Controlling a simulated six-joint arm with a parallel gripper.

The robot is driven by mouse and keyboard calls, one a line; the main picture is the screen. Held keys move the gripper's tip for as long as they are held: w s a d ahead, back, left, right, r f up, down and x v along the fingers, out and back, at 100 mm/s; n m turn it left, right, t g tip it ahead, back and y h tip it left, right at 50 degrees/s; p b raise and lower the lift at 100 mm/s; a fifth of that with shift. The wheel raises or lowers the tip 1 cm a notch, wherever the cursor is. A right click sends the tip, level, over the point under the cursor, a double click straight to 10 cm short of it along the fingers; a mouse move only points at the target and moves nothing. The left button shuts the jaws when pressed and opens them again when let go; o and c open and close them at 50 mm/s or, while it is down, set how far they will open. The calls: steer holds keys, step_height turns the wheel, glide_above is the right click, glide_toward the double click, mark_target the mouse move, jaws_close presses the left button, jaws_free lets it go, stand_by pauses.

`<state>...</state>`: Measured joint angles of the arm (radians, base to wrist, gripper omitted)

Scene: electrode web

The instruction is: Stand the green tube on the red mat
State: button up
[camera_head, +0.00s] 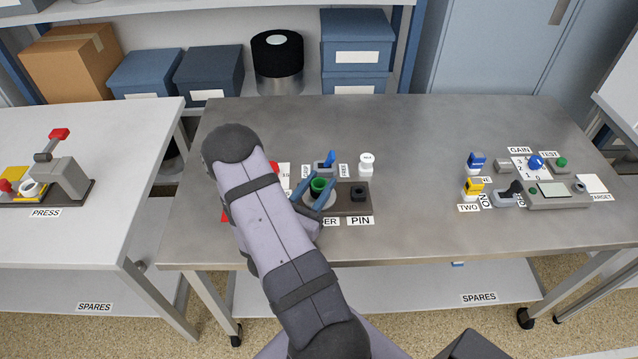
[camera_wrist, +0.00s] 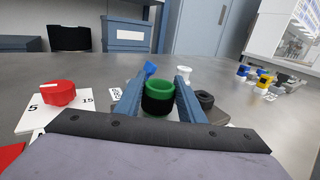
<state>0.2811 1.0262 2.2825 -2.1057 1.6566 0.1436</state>
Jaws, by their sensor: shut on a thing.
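The green tube (camera_head: 319,185) stands upright between the blue fingers of my gripper (camera_head: 314,188), which is shut on it. In the wrist view the tube (camera_wrist: 159,88) shows a green rim and a black lower band, with a finger on each side. It is over a round grey part on a dark base (camera_head: 347,208); I cannot tell whether its foot touches it. The red mat (camera_wrist: 9,154) shows only as a corner at the lower left of the wrist view. In the head view my arm covers most of it, leaving a red sliver at its left.
A red knob (camera_wrist: 58,93) on a white dial card stands left of the tube. A blue switch (camera_head: 325,161), a white piece (camera_head: 366,163) and a black socket (camera_head: 359,193) are close by. A panel (camera_head: 556,194) with blue and yellow pieces is at the right. The table's middle is clear.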

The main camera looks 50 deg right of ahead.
mark_target(314, 189)
steer(key=shift+f, duration=0.1)
steer(key=shift+f, duration=0.15)
steer(key=o, duration=1.1)
steer(key=shift+s+a+b, duration=0.1)
steer(key=shift+a+b, duration=0.3)
steer(key=shift+a, duration=0.2)
steer(key=shift+r+b+v, duration=0.15)
steer(key=shift+b+v, duration=0.3)
steer(key=shift+v, duration=1.1)
steer(key=shift+r+b+v, duration=0.15)
steer(key=shift+b+v, duration=0.3)
steer(key=shift+v, duration=1.1)
